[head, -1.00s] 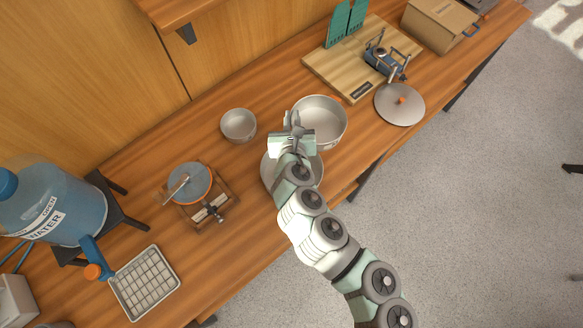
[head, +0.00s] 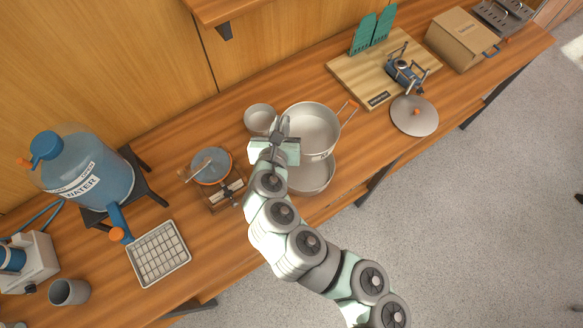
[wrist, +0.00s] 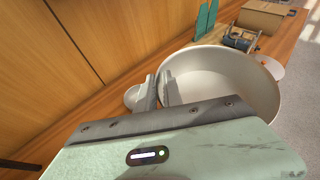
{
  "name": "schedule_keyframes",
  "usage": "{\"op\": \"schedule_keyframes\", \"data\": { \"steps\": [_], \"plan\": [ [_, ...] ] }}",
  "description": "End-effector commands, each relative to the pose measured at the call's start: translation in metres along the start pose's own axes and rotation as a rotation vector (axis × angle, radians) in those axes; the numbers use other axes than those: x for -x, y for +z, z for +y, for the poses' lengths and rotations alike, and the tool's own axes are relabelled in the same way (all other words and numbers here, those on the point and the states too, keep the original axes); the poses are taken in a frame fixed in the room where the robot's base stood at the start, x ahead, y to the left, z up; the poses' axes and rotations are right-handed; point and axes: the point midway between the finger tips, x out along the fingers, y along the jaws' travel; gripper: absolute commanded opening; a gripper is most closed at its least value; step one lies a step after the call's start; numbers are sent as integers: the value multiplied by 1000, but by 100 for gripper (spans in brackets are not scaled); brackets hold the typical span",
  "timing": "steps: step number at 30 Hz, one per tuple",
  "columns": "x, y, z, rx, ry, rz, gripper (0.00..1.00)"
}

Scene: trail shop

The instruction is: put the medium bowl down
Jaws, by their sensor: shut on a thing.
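The medium bowl (head: 312,128) is a pale grey metal bowl, roughly level and apparently above the table; its underside is hidden. My gripper (head: 280,130) is shut on its left rim. In the wrist view the fingers (wrist: 160,92) pinch the wall of the bowl (wrist: 225,85). A larger-looking bowl (head: 314,180) sits on the table just below it in the head view, partly covered by the held bowl and my gripper. A small bowl (head: 259,118) stands close to the left; it also shows behind the fingers in the wrist view (wrist: 133,98).
An orange handle (head: 349,108) sticks out past the held bowl; its body is hidden. A lid (head: 414,116), a cutting board (head: 350,76) and a box (head: 462,38) lie right. A stove with a pot (head: 211,166), a water jug (head: 85,180) and a rack (head: 158,254) stand left.

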Motion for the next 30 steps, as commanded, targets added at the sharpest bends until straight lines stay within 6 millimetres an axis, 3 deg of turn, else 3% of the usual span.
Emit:
{"op": "schedule_keyframes", "data": {
  "steps": [3, 18, 26, 30],
  "plan": [
    [-12, -29, 2, 0, -2, 0, 0],
    [-53, -125, 11, 0, -2, 8, 0],
    [-63, -146, 13, 0, 0, 1, 0],
    [-72, -166, 15, -1, -1, 3, 0]
  ]
}}
